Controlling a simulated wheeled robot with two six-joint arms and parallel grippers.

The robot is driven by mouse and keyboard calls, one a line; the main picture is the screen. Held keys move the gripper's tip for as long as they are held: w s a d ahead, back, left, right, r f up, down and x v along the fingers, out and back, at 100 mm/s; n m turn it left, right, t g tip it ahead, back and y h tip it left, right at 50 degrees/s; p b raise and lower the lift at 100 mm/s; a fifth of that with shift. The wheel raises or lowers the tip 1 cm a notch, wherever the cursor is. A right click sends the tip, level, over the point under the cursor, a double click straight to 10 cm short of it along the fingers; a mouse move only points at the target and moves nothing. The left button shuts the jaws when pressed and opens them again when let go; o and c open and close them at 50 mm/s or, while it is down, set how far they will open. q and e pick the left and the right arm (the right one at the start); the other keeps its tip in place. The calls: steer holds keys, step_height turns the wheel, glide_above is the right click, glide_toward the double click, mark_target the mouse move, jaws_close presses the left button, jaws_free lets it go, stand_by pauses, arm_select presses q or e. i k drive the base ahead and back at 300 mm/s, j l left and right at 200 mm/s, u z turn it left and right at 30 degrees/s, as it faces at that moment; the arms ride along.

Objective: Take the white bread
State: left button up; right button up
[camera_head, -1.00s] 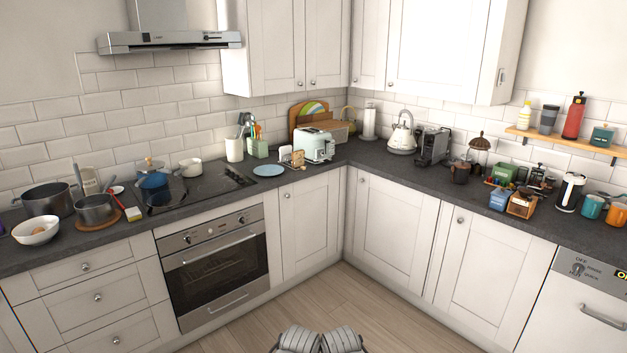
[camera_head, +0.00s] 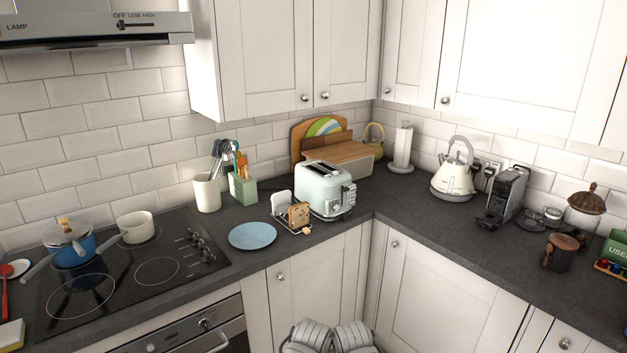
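A white bread slice (camera_head: 281,203) stands upright in a small rack (camera_head: 292,224) on the worktop, just left of the mint toaster (camera_head: 327,190). A brown, dark-specked bread slice (camera_head: 299,215) stands in the same rack, to the right of the white one and partly in front of it. Neither of my grippers shows in the head view. Only a grey ribbed part of my own body shows at the bottom edge, well below the worktop.
A blue plate (camera_head: 253,236) lies left of the rack. A utensil pot (camera_head: 207,193) and green holder (camera_head: 243,188) stand behind it. The hob (camera_head: 135,268) with pans is at left. A bread box (camera_head: 338,160), kettle (camera_head: 454,172) and coffee machine (camera_head: 503,198) stand farther right.

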mark_target(280, 198)
steer(key=i+l+u, duration=0.15)
steer(key=i, duration=0.6)
steer(key=i+l+u, duration=0.1)
steer(key=i, duration=0.7)
